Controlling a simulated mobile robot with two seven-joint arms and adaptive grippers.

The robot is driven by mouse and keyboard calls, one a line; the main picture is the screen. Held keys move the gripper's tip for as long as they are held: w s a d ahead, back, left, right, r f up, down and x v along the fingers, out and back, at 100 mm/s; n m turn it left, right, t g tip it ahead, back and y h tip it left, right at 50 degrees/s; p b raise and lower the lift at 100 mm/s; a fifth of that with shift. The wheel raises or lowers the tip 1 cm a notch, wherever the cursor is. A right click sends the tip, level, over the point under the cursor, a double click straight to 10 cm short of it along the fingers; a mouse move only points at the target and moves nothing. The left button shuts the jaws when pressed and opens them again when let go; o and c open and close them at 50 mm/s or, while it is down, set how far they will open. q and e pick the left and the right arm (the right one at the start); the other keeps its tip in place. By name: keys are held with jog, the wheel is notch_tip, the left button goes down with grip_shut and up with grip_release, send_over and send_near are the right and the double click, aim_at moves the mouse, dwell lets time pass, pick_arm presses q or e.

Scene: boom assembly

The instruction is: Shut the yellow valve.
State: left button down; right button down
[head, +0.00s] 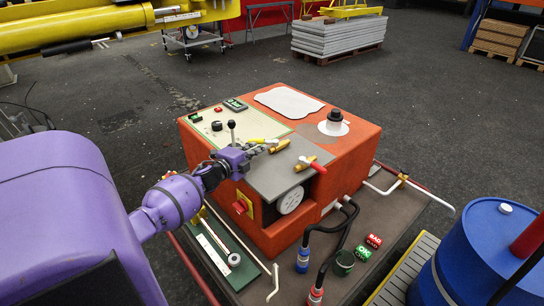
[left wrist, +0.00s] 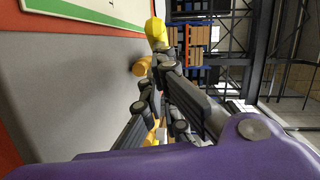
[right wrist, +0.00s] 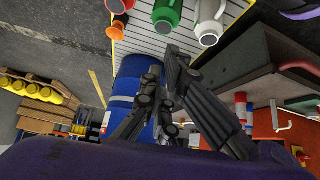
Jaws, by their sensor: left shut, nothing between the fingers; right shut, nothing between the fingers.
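The yellow valve has a yellow handle (head: 257,140) and a brass body (head: 280,146). It sits on the grey plate (head: 265,178) on top of the orange machine, and the handle points left from the body. My left gripper (head: 256,149) is shut and empty, just left of the valve body and close to the handle. In the left wrist view the yellow handle (left wrist: 155,32) and brass part (left wrist: 140,67) show just beyond the fingertips (left wrist: 155,82). I cannot tell whether they touch. My right gripper (right wrist: 162,75) is shut and empty, seen only in its wrist view.
A second valve with a red handle (head: 317,166) is to the right on the same plate. A black lever (head: 231,128) stands behind my left gripper. The orange machine (head: 350,150) also carries a black knob (head: 335,117). A blue barrel (head: 480,255) stands at the right front.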

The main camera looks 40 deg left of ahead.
aim_at(250, 140)
pick_arm(q)
jog(key=shift+w+a+f+b, duration=0.1)
jog(key=shift+a+b, duration=0.3)
jog(key=shift+a, duration=0.25)
jog(key=shift+w+a+f+b, duration=0.1)
jog(key=shift+a+b, duration=0.25)
jog(key=shift+a, duration=0.25)
jog(key=shift+w+a+b, duration=0.3)
jog(key=shift+a+b, duration=0.2)
jog(key=shift+a, duration=0.2)
jog(key=shift+w+a+r+b, duration=0.1)
jog(key=shift+w+a+b, duration=0.25)
jog(key=shift+a+b, duration=0.2)
jog(key=shift+w+a+b, duration=0.4)
jog(key=shift+w+a, duration=0.15)
jog(key=shift+a, duration=0.05)
jog(key=shift+w+a+r, duration=0.1)
jog(key=shift+w+a, duration=0.1)
jog(key=shift+w, duration=0.05)
